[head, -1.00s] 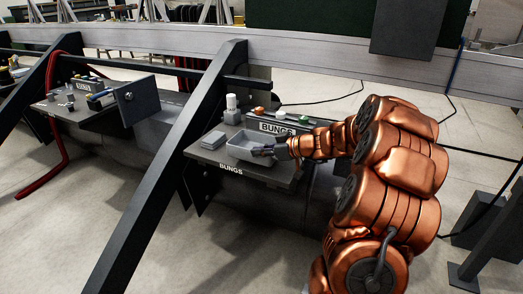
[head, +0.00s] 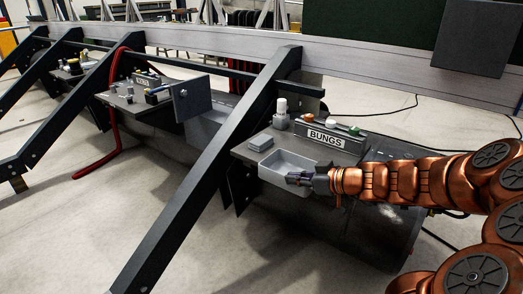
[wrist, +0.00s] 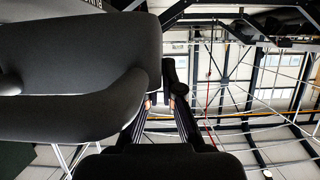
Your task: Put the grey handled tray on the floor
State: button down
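The grey handled tray (head: 285,187) shows in the head view at the front edge of the shelf with the BUNGS sign, overlapping that edge and covering part of it. It looks roughly level and empty. My gripper (head: 302,179) is at the tray's right end. In the wrist view my gripper's fingers (wrist: 162,98) are close together around a dark upright part that looks like the handle. A large dark shape at the upper left there is probably the tray's side (wrist: 75,85). Whether the tray still touches the shelf is hard to tell.
The shelf (head: 243,152) holds a small grey box (head: 261,142), a white bottle (head: 281,106) and coloured bungs behind the BUNGS sign (head: 326,137). A dark diagonal beam (head: 205,165) stands left of the tray. Pale floor (head: 260,265) lies open in front.

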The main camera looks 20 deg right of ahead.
aim_at(261, 175)
jog(key=shift+w+a+f, duration=0.1)
jog(key=shift+w+a, duration=0.05)
jog(key=shift+a, duration=0.1)
jog(key=shift+m+t+h, duration=0.3)
jog(key=shift+m+h, duration=0.2)
jog(key=w+a, duration=0.2)
jog(key=w+a+f, duration=0.1)
jog(key=w+a, duration=0.3)
jog(key=shift+w+a+f, duration=0.25)
jog(key=shift+w+f, duration=0.05)
jog(key=shift+w, duration=0.05)
jog(key=w+a+r+m+h, duration=0.2)
jog(key=w+a+r, duration=0.1)
jog(key=w+a, duration=0.4)
notch_tip(261, 175, up, 24)
jog(key=p, duration=2.4)
notch_tip(261, 175, down, 13)
jog(key=w+m+t+h, duration=0.1)
jog(key=w+m+h, duration=0.1)
jog(key=m+h, duration=0.1)
jog(key=shift+h, duration=0.5)
jog(key=shift+a, duration=0.15)
